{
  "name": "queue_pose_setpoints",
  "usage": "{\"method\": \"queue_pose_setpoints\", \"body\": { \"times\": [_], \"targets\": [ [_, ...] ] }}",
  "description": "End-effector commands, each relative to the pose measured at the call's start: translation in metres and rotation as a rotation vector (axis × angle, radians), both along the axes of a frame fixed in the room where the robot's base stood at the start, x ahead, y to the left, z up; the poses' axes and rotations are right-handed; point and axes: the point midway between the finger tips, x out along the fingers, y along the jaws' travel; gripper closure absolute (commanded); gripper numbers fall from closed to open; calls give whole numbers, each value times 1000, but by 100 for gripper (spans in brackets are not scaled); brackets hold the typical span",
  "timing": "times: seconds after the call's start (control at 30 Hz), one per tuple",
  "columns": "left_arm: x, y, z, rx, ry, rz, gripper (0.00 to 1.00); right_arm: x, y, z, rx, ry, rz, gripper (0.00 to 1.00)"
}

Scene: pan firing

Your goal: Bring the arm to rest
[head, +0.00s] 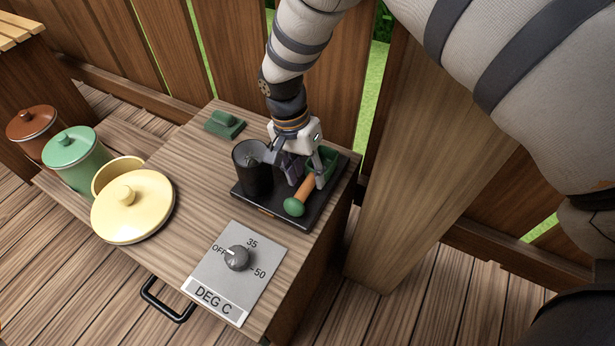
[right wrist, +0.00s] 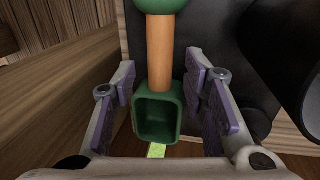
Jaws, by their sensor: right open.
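My right gripper (head: 303,168) points down over the black tray (head: 262,209) on the wooden cabinet. In the right wrist view my right gripper (right wrist: 165,105) is open, with its purple-padded fingers apart on both sides of a scoop (right wrist: 158,113). The scoop has a green square cup, an orange-brown handle and a green knob end. In the head view the scoop (head: 293,207) lies on the tray, partly hidden by the fingers. A black cylinder (head: 249,180) stands on the tray, left of the gripper. My left gripper is not in view.
A dial (head: 237,258) marked OFF, 35 and 50 is on the cabinet front part. A yellow lid (head: 133,208), yellow pot (head: 113,172), green pot (head: 76,160) and brown pot (head: 33,130) stand left. A green block (head: 225,125) lies behind. A wooden post (head: 425,170) rises right.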

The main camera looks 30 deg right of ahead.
Motion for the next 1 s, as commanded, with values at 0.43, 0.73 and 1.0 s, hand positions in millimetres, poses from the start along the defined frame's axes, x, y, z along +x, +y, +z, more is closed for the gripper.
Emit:
{"method": "queue_pose_setpoints", "body": {
  "times": [0.43,0.73,1.0],
  "targets": [
    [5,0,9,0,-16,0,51,16,5,99,-1,-5,1,60],
    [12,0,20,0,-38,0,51,-16,5,69,39,31,92,60],
    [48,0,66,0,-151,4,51,-196,5,-9,204,86,502,60]
  ]
}}
